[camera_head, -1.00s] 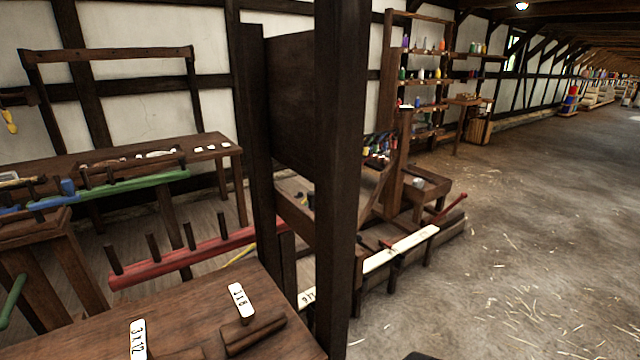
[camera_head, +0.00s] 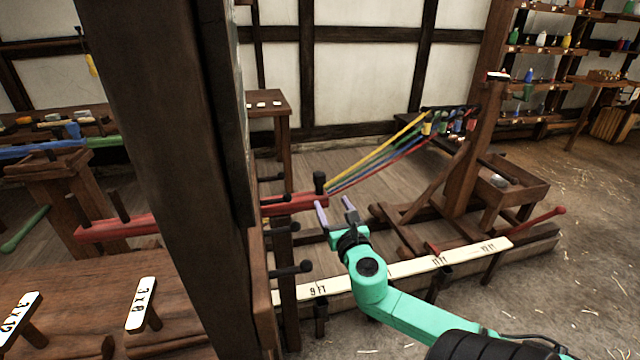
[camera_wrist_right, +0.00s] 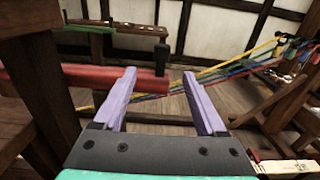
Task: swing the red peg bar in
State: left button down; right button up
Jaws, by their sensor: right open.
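The red peg bar (camera_head: 300,203) runs from the left, behind a dark post, to a free end with a dark upright peg (camera_head: 320,183). The post hides its middle. My right gripper (camera_head: 336,212) has two lilac fingers, open and apart, just right of and below the bar's end. In the right wrist view the red bar (camera_wrist_right: 90,78) comes in from the left, and its end shows between the open fingers (camera_wrist_right: 158,73) in the picture. Nothing is seen gripped; I cannot tell whether a finger touches the bar. My left gripper is not in view.
The thick dark post (camera_head: 165,140) stands close in front. Dark pegs (camera_head: 290,270) stick out beside it. A white marked scale board (camera_head: 400,270) lies below my right arm. Coloured strands (camera_head: 385,150) slope up to a wooden stand (camera_head: 475,150). Open floor lies at the right.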

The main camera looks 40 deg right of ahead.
aim_at(321, 180)
jog(key=x, duration=1.3)
jog(key=shift+d+f+b, duration=0.2)
jog(key=shift+d+b, duration=0.1)
jog(key=shift+b, duration=0.1)
grip_shut()
jog(key=shift+a, duration=0.1)
dwell(0.4)
